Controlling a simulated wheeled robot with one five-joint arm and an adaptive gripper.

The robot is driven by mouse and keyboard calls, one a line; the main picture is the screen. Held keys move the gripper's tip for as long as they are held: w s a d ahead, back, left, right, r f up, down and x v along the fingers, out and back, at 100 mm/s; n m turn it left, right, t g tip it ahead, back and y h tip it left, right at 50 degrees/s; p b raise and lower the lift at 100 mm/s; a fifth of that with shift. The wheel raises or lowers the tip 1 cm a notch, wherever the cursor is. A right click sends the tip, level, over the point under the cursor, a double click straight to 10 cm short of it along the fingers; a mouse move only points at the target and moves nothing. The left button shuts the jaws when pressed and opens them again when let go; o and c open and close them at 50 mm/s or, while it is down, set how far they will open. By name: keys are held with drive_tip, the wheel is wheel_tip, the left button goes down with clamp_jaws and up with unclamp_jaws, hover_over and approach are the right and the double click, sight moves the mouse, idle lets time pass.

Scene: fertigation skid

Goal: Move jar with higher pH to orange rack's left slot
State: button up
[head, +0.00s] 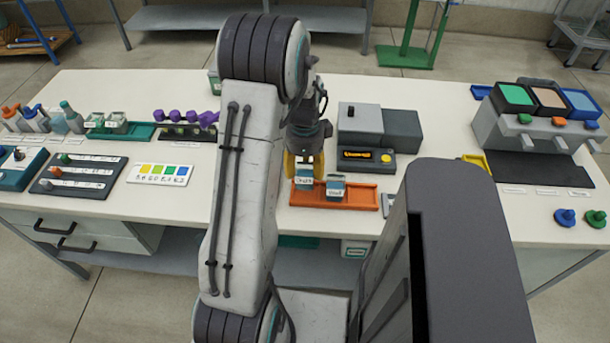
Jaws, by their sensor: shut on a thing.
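The orange rack (361,198) lies on the white bench right of my arm. My gripper (304,166), with yellow fingertips, points down over the rack's left end. It is shut on a small labelled jar (305,184), which is upright at the rack's left slot. I cannot tell whether the jar rests fully on the slot's floor. A second labelled jar (336,187) stands upright in the rack just to its right, apart from my gripper. The jar labels are too small to read, and my arm hides part of the bench.
A grey instrument with a yellow display (369,155) stands behind the rack. A colour chart (160,174) and a dark tray (80,177) lie left. A green rack with jars (135,130) is behind them. A dosing unit (545,120) stands right.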

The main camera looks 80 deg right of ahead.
sight(305, 177)
drive_tip(key=shift+f, duration=2)
drive_tip(key=shift+f, duration=0.15)
drive_tip(key=o, duration=0.9)
wheel_tip(305, 177, up, 12)
drive_tip(key=shift+a, duration=0.1)
